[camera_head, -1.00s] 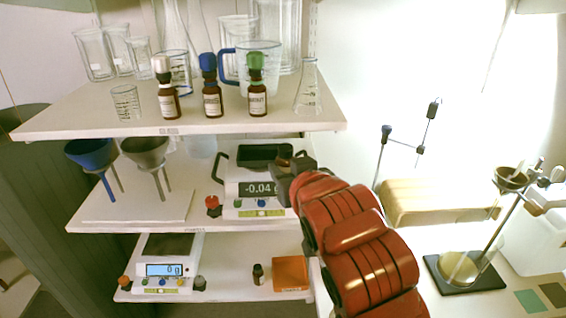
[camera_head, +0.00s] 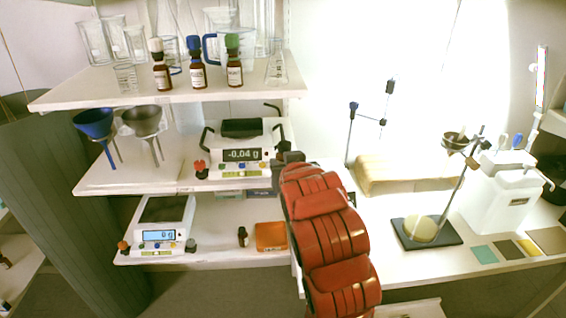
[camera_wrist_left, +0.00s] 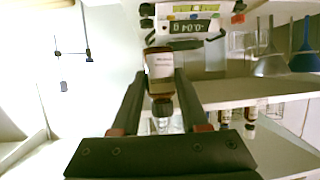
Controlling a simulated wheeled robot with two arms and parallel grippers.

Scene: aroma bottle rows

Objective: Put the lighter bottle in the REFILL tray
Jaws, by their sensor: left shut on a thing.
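My left gripper (camera_head: 288,160) is at the front right of the upper balance in the head view. The left wrist view, which looks upside down, shows its fingers (camera_wrist_left: 160,98) shut on a brown bottle (camera_wrist_left: 163,84) with a pale label. The bottle's dark cap is toward the palm side of that picture. The held bottle is hidden in the head view. Another small dark bottle (camera_head: 242,237) stands on the lower shelf, just left of an orange tray (camera_head: 271,237). I cannot read any REFILL mark. My right gripper is not in view.
The upper balance (camera_head: 240,170) reads -0.04 g and the lower balance (camera_head: 160,237) reads 0 g. Three capped bottles stand on the top shelf (camera_head: 120,98), above two funnels (camera_head: 94,122). A stand on a dark base (camera_head: 450,238) is on the right bench.

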